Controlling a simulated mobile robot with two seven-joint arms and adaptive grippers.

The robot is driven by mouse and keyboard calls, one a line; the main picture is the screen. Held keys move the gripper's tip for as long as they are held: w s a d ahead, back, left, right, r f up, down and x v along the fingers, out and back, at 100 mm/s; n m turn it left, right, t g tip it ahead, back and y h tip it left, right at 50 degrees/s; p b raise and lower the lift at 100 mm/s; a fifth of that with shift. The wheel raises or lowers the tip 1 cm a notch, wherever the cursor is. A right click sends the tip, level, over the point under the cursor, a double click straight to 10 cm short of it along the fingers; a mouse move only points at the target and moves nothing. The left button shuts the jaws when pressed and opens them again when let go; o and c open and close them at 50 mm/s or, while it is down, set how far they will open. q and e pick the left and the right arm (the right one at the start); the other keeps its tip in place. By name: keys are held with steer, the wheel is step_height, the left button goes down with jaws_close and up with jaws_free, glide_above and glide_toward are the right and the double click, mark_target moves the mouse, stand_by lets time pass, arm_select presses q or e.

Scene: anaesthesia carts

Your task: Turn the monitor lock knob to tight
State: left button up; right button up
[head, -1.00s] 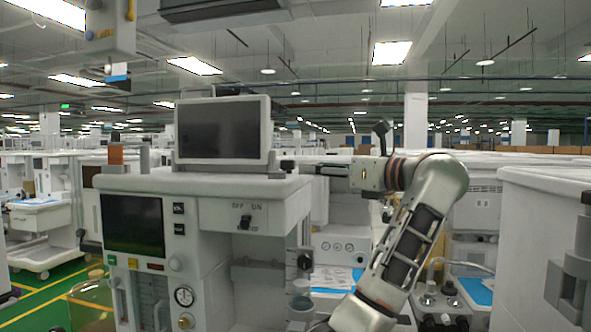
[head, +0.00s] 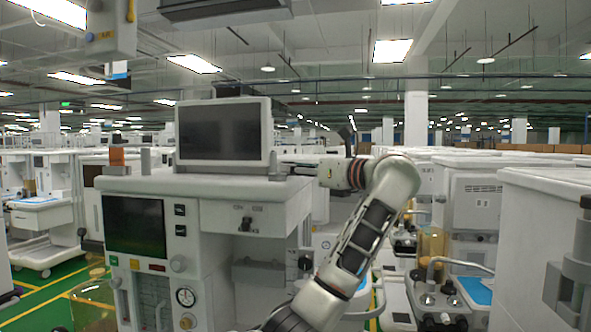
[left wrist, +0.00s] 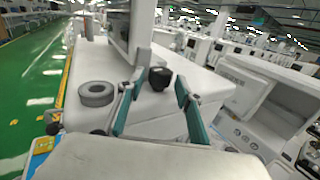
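The monitor (head: 224,131) stands on top of the anaesthesia cart (head: 150,185); its edge also shows in the left wrist view (left wrist: 140,28). A black round knob (left wrist: 160,78) stands on the cart top beside the monitor's foot. My left gripper (left wrist: 161,90) is open, with one teal-padded finger on each side of the knob's near space. The knob sits between the fingertips or just beyond them; I cannot tell whether they touch it. In the head view, my left gripper (head: 297,164) reaches in just right of the monitor base, and the knob is hidden there. My right gripper is not in view.
A grey ring-shaped part (left wrist: 97,93) sits on the cart top left of the fingers. An orange-topped post (head: 117,157) stands at the cart's left. A switch (head: 245,223) is on the cart front. Another cart (head: 545,205) stands close at the right.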

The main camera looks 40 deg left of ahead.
arm_select(q)
steer(key=c, duration=0.7)
steer(key=shift+o, duration=0.2)
steer(key=shift+s+f+m+t+b, duration=0.2)
steer(key=shift+m+t+b, duration=0.45)
steer(key=shift+t, duration=0.45)
steer(key=shift+s+r+m+t+h+b, duration=0.15)
steer(key=shift+m+t+h+b, duration=0.2)
steer(key=shift+m+t, duration=0.7)
steer(key=o, duration=1.1)
steer(key=shift+d, duration=0.1)
